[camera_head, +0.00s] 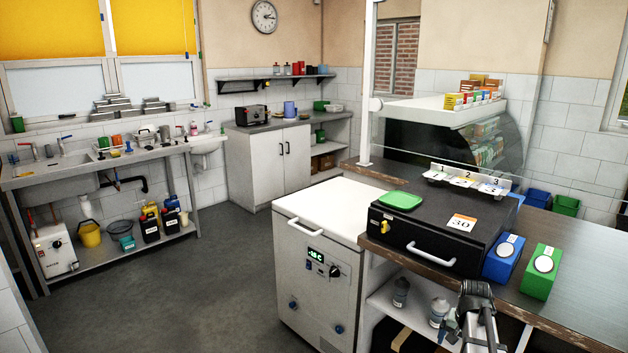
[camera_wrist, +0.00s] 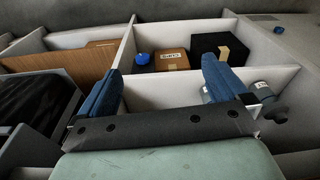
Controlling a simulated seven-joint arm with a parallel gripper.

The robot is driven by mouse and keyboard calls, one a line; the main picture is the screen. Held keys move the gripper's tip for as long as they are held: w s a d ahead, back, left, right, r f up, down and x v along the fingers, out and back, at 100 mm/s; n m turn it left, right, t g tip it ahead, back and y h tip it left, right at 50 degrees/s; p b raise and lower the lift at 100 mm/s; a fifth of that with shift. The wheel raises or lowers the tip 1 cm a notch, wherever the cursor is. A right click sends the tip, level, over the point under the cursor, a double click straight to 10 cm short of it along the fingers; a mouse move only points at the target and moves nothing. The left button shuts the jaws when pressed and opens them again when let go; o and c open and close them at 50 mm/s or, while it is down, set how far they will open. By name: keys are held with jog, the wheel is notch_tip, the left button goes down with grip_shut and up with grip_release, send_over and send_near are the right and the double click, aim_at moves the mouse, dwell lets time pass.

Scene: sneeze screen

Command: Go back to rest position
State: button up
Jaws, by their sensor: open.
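My gripper (camera_head: 476,298) is in the lower right of the head view, in front of the counter's front edge and beside the open shelf under it. In the wrist view my gripper (camera_wrist: 165,65) shows two blue fingers spread wide apart. The space between them is empty and nothing is held. The fingers point toward shelf compartments. A brown box labelled CUPS (camera_wrist: 172,60), a black box (camera_wrist: 218,46) and a small blue object (camera_wrist: 142,58) stand in a compartment beyond the fingers.
Grey cylinders (camera_wrist: 262,92) stand close to the right finger, beside pale dividers. Above, the counter (camera_head: 575,285) holds a black drawer box (camera_head: 425,222), a blue box (camera_head: 503,258) and a green box (camera_head: 543,272). A white chest unit (camera_head: 318,270) stands left. Open floor (camera_head: 220,260) lies beyond.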

jog(key=s+a+f+n+g, duration=0.1)
jog(key=s+a+f, duration=0.4)
jog(key=f, duration=0.3)
jog(key=s+a+f+n+g+y, duration=0.1)
jog(key=s+a+f, duration=0.4)
jog(key=f, duration=0.3)
jog(key=s+a+f+n+g, duration=0.2)
jog(key=s+a+f, duration=0.25)
jog(key=f, duration=0.25)
jog(key=s+a+f+n+g, duration=0.1)
jog(key=s+a+f, duration=0.2)
jog(key=s, duration=0.5)
jog(key=s+a+f+n+g, duration=0.1)
jog(key=s+a+f, duration=0.2)
jog(key=s+f, duration=0.3)
jog(key=s+a+f+n+g, duration=0.1)
jog(key=s+a+f, duration=0.2)
jog(key=s, duration=0.9)
jog(key=shift+a+f+n+g, duration=0.3)
jog(key=shift+a+f+g, duration=0.1)
jog(key=shift+f, duration=0.35)
